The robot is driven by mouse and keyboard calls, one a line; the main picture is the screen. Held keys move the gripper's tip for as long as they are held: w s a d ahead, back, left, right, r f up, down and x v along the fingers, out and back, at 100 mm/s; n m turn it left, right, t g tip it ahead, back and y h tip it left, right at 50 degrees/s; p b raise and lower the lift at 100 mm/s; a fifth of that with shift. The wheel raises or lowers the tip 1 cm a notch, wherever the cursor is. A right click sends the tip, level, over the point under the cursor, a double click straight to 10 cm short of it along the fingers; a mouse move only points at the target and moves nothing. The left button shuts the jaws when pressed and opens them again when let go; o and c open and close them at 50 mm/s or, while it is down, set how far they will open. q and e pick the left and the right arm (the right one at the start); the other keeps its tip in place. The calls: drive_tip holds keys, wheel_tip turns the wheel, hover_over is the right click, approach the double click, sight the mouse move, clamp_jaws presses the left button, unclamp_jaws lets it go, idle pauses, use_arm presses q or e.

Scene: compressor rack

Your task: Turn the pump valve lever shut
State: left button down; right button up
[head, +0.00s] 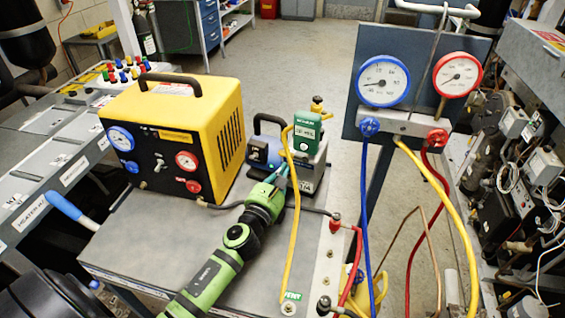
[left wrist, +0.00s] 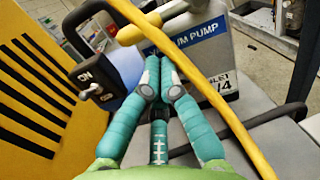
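The vacuum pump (head: 312,178), a grey and blue box with a black handle, stands on the grey cart top right of the yellow machine; it also shows in the left wrist view (left wrist: 212,58). My left gripper (head: 281,173) reaches up to this side. In the left wrist view its teal fingertips (left wrist: 161,68) are together in front of the pump, with nothing visible between them. My right gripper is not in view.
A yellow hose (head: 295,215) crosses right beside my left gripper. The yellow machine (head: 195,110) stands close on the left. A green gauge (head: 308,135) sits by the pump's top. Blue and red dial gauges (head: 384,81) with hanging hoses stand to the right.

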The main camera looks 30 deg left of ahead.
use_arm(q)
drive_tip(key=shift+w+r, duration=0.1)
drive_tip(key=shift+r, duration=0.25)
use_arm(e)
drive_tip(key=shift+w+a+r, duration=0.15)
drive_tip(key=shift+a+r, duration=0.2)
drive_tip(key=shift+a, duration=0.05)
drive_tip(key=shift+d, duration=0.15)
use_arm(q)
drive_tip(key=shift+a+r+m+p, duration=0.15)
drive_tip(key=shift+r+m+p, duration=0.15)
drive_tip(key=shift+r+p, duration=0.35)
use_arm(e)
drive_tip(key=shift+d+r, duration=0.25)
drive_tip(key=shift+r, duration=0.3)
